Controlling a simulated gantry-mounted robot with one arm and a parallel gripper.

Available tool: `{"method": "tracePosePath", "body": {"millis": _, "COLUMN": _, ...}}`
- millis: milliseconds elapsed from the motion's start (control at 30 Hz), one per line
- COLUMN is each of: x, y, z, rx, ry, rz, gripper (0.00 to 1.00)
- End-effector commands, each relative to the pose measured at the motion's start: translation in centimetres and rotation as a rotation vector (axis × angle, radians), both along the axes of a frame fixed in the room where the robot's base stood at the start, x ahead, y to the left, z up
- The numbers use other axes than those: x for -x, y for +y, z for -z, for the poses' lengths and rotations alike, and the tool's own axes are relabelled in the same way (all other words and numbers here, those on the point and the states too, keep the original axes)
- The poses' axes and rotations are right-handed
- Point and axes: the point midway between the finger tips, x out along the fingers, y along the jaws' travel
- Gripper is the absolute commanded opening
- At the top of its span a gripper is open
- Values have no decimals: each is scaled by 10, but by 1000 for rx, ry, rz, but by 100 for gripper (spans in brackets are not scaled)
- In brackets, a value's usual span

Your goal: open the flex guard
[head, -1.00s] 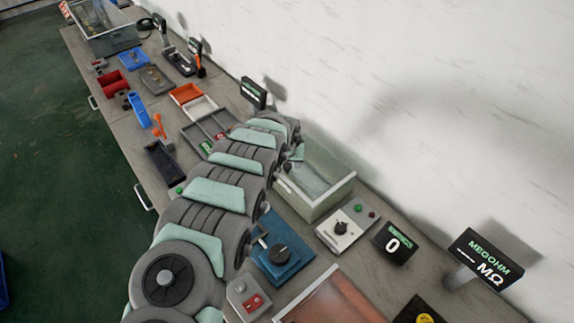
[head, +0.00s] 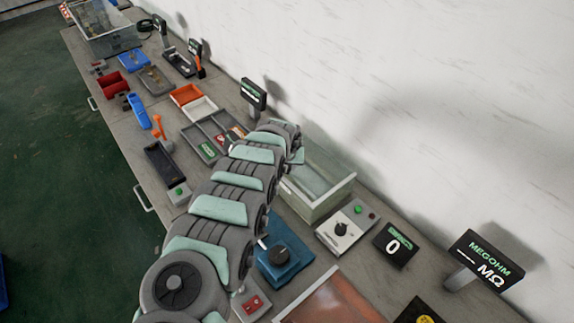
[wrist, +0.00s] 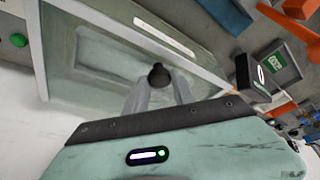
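The clear-walled box with pale green edges, which I take to be the flex guard (head: 318,187), stands on the bench by the wall, and its panel (wrist: 95,62) fills the upper left of the wrist view. A round black knob (wrist: 158,76) shows against the panel. My gripper (wrist: 158,84) has two grey fingers spread apart, with the knob between or just beyond their tips; contact is not clear. In the head view my arm hides the gripper and the box's left side. The panel looks closed.
A blue dial unit (head: 284,256) stands in front. A divided grey tray (head: 203,143) and a small screen (head: 253,93) are beyond my arm.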

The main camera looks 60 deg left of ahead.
Motion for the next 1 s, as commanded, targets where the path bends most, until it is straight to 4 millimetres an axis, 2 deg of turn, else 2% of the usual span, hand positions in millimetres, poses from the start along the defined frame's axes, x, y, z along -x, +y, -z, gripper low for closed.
{"method": "tracePosePath", "body": {"millis": 33, "x": 0, "y": 0, "z": 0, "rx": 0, "ry": 0, "rz": 0, "gripper": 24}}
{"method": "tracePosePath", "body": {"millis": 333, "x": 0, "y": 0, "z": 0, "rx": 0, "ry": 0, "rz": 0, "gripper": 0}}
{"method": "tracePosePath", "body": {"millis": 1000, "x": 0, "y": 0, "z": 0, "rx": 0, "ry": 0, "rz": 0, "gripper": 0}}
